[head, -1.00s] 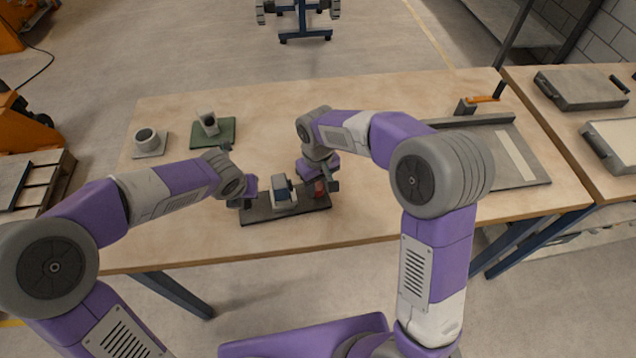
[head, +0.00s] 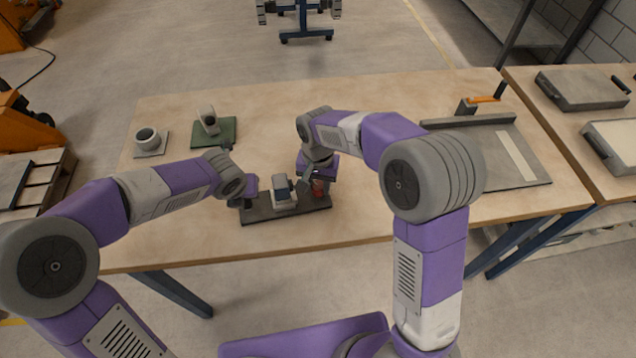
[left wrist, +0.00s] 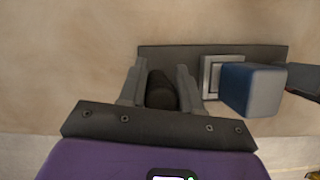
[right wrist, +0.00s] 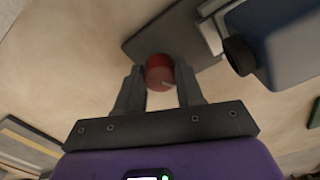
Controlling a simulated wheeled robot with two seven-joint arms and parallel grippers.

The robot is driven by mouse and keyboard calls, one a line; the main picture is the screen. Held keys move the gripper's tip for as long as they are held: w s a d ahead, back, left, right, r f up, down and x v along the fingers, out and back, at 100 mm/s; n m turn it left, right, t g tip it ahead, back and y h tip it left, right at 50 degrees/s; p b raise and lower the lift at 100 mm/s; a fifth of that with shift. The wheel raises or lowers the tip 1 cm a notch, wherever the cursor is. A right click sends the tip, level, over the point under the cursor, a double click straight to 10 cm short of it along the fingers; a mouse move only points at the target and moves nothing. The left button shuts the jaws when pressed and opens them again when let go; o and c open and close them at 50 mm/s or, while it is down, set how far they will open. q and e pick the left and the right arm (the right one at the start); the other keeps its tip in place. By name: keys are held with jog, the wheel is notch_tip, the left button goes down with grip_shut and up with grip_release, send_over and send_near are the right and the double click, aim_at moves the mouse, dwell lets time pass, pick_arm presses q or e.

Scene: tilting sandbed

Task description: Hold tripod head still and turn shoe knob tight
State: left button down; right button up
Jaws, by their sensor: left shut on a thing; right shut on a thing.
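The tripod head is a blue-grey block (head: 282,190) on a pale mount, standing on a dark base plate (head: 262,216). My left gripper (head: 246,198) is at the plate's left end. In the left wrist view its fingers are shut on a short black cylinder (left wrist: 161,91), beside the blue-grey block (left wrist: 250,90). The red knob (head: 319,187) is at the plate's right end. My right gripper (right wrist: 160,88) is shut on the red knob (right wrist: 159,72), which shows a small pale mark. A black round part (right wrist: 239,56) sticks out of the block towards the right gripper.
A grey-white piece (head: 208,118) stands on a green pad (head: 227,130) at the back left, next to a round cup on a square base (head: 147,139). The table's front edge is close to the plate.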

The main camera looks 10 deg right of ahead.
aim_at(318, 186)
dwell(0.4)
jog(key=o, duration=1.1)
jog(key=shift+c, duration=0.2)
notch_tip(318, 186, up, 12)
pick_arm(q)
jog(key=c, duration=0.7)
grip_release()
